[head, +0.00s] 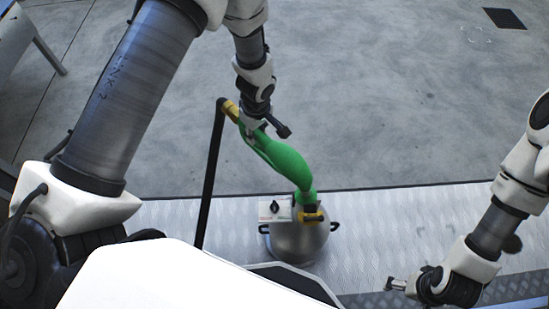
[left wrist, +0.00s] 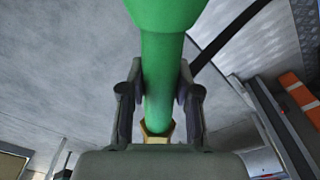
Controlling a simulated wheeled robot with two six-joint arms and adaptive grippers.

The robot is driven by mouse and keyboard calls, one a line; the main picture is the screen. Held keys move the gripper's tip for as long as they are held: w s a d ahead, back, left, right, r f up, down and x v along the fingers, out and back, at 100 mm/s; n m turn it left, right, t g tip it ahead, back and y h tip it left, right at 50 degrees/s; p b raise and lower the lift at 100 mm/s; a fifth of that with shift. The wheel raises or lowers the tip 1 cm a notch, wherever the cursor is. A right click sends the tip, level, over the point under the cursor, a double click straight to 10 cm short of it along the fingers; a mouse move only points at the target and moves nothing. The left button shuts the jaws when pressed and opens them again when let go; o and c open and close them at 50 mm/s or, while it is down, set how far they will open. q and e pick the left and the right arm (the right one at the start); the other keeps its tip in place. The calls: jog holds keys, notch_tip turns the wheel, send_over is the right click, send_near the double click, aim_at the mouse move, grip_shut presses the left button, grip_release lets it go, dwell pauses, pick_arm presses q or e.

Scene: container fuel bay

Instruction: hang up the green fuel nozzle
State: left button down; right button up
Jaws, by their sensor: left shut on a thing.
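The green fuel nozzle (head: 282,160) hangs slanted in the head view, its upper end in my left gripper (head: 256,127). In the left wrist view the two fingers (left wrist: 160,80) are closed on either side of the green handle (left wrist: 158,98). A yellow collar (head: 231,109) joins the nozzle's upper end to a black hose (head: 212,165). The nozzle's lower end is over a silver round tank (head: 290,243), by a yellow and black part (head: 311,214); I cannot tell whether it touches. My right gripper (head: 408,284) is low at the right, away from the nozzle; its jaw opening is unclear. No hanging place is clearly visible.
The tank has black side handles and stands on a ribbed metal strip (head: 395,215). A small pale box with a black knob (head: 274,209) is beside the nozzle's lower end. The grey concrete floor (head: 400,110) beyond is clear. An orange and white striped piece (left wrist: 298,90) shows in the left wrist view.

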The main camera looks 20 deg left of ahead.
pick_arm(q)
notch_tip(320, 180, up, 11)
jog(key=p, duration=0.7)
